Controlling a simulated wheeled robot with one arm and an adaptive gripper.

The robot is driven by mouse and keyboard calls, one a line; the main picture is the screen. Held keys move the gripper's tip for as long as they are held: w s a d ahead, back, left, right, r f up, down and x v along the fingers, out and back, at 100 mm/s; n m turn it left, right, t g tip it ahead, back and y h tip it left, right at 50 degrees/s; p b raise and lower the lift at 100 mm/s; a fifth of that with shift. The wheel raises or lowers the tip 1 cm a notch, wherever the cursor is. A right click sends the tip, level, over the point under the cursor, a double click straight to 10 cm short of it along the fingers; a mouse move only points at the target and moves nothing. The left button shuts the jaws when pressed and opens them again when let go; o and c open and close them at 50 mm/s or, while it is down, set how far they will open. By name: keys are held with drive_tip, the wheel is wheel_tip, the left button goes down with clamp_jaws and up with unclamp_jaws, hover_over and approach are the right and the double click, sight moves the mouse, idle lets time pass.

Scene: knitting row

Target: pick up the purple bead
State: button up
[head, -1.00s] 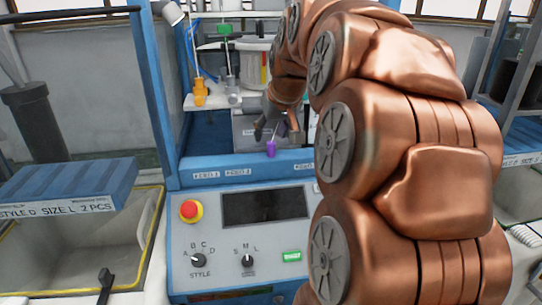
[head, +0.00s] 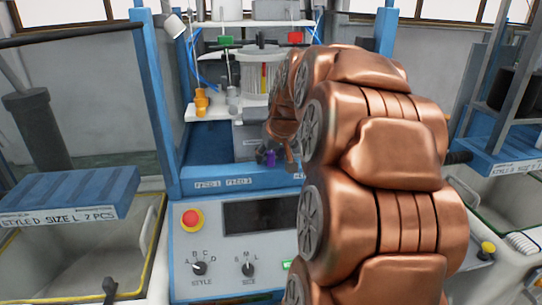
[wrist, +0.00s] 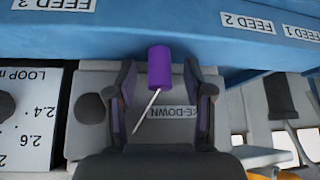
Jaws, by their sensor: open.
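The purple bead (wrist: 159,67) is a small upright-looking cylinder near the top centre of the wrist view, by the blue machine rail. In the head view the bead (head: 270,158) shows small behind the blue front panel edge, partly hidden by my gripper. My gripper (wrist: 160,84) is open, with one dark finger on each side of the bead. Gaps show between the bead and both fingers; the bead sits toward the fingertips. A thin pale rod runs from the bead's lower end down between the fingers.
The blue rail (wrist: 200,30) with FEED labels lies just beyond the bead. A grey plate (wrist: 172,112) with printed lettering is beneath the fingers. A white dial panel (wrist: 30,115) is to the left. A red stop button (head: 191,219) is on the front console.

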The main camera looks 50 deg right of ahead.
drive_tip(key=c, duration=0.8)
drive_tip(key=shift+r, duration=0.1)
drive_tip(key=shift+c, duration=0.2)
